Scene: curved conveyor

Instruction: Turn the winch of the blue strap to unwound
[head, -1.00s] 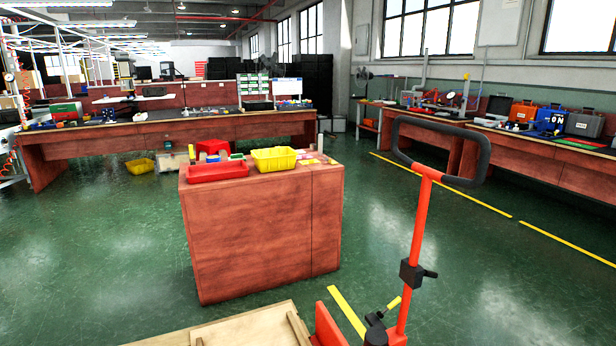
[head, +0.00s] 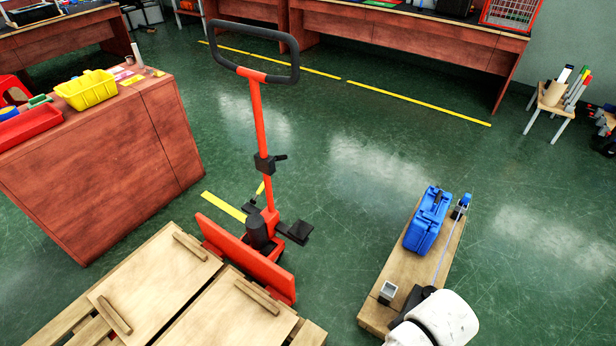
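A blue winch-like fitting (head: 461,206) stands at the far end of a wooden plank on the floor, right of centre in the head view. A thin pale-blue strap (head: 443,256) runs from it along the plank towards me. A blue case (head: 428,221) sits on the plank beside the strap. White rounded links, which look like my arm, cover the plank's near right end, with a dark part at their tip. The strap's near end is hidden there. I cannot make out my gripper's fingers. The winch's handle position is too small to tell.
A red pallet truck (head: 259,140) stands left of the plank, by a wooden pallet load (head: 165,280). A small grey metal bracket (head: 387,292) is on the plank's near left corner. A wooden cabinet (head: 110,160) stands at left, a small stool (head: 552,105) at right.

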